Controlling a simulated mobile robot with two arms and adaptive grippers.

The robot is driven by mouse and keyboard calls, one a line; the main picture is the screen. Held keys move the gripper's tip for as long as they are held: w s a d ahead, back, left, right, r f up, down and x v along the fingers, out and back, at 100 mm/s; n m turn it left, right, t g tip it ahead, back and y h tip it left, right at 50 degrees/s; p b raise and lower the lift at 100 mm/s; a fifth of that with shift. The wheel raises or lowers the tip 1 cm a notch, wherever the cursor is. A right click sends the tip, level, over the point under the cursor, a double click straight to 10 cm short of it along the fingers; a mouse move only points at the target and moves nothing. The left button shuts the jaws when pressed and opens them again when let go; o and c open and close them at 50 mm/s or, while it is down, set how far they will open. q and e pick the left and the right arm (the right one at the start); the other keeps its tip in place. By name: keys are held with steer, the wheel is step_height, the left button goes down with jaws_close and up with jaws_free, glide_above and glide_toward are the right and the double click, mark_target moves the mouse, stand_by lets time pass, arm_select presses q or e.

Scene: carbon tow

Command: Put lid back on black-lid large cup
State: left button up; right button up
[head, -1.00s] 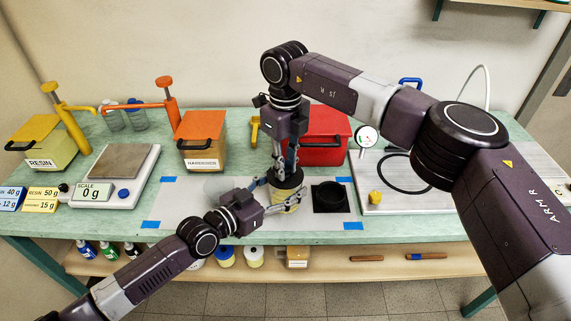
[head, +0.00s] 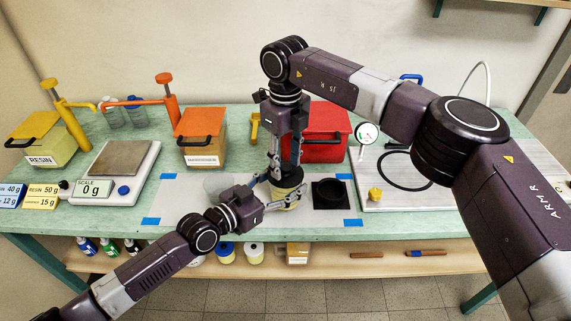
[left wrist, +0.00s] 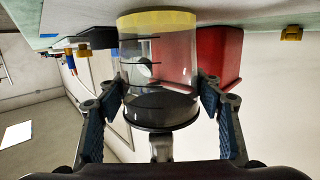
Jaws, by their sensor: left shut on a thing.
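The large cup (left wrist: 160,55) is clear with dark marks and a yellow band at its base. It stands on the white mat, and my left wrist view shows it upside down. My left gripper (head: 287,200) is shut around the cup's side, with a finger on either side of it. The black lid (left wrist: 160,112) is at the cup's mouth; it looks level, but I cannot tell whether it is fully seated. It also shows in the head view (head: 287,186). My right gripper (head: 285,172) points down at the lid from above; its grip is unclear.
A black square holder (head: 329,194) lies just right of the cup on the white mat (head: 175,205). A red box (head: 322,135) stands behind. A scale (head: 118,172) is at left, and a plate with a black ring (head: 440,190) at right.

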step_height(320, 180, up, 11)
stand_by(0.3)
arm_select(q)
steer(key=o, duration=1.8)
steer(key=v, duration=1.2)
steer(key=shift+f, duration=0.15)
arm_select(e)
steer(key=shift+f, duration=0.1)
